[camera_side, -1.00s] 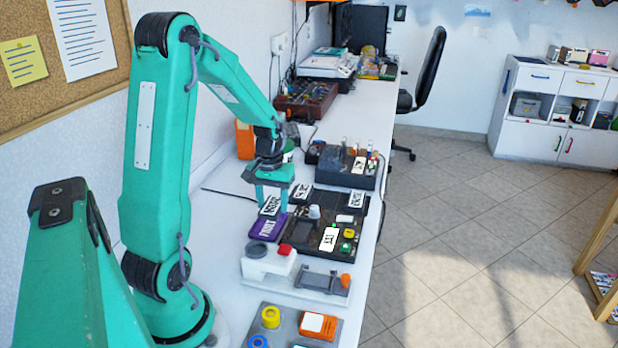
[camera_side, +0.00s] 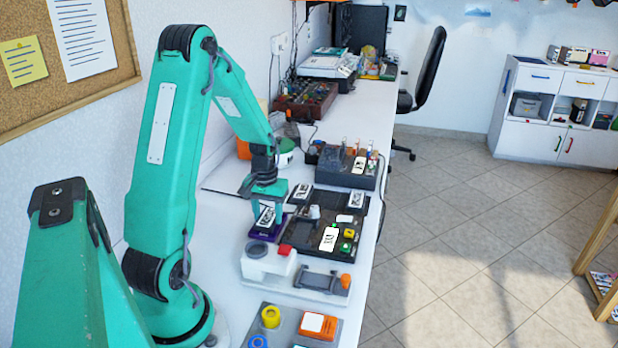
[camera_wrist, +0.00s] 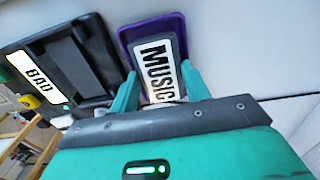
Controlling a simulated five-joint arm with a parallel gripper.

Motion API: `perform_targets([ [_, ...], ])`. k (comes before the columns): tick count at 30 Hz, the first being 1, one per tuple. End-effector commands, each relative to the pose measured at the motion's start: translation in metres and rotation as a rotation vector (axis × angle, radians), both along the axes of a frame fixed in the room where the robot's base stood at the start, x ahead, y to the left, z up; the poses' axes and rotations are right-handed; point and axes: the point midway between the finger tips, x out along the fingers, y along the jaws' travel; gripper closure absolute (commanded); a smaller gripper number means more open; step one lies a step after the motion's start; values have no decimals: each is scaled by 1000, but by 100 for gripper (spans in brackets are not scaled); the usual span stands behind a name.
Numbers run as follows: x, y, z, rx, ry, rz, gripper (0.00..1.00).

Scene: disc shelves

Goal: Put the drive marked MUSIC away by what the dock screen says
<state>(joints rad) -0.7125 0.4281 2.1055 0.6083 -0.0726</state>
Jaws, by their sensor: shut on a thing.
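The MUSIC drive (camera_wrist: 157,62) is a dark block with a white label. It also shows in the side view (camera_side: 267,217). My gripper (camera_wrist: 158,92) is shut on it, a finger on each side; in the side view my gripper (camera_side: 266,208) points down. The drive is over the purple tray (camera_wrist: 127,42), which also shows in the side view (camera_side: 253,231). The drive hides the tray's label; I cannot tell whether the two touch. The black dock (camera_side: 306,236) is to the right, with a white screen reading BAD (camera_wrist: 38,77).
Black blocks with white labels (camera_side: 302,191) lie at the dock's back edge. A white stand (camera_side: 262,264) is in front of the tray. A grey tray with yellow and orange parts (camera_side: 290,318) is nearer. A dark box (camera_side: 340,168) stands behind the dock.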

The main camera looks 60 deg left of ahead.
Motion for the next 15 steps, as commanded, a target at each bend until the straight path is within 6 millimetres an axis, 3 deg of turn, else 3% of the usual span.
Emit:
perform_targets([
  [15,0,0,-6,1,-1,0,84],
])
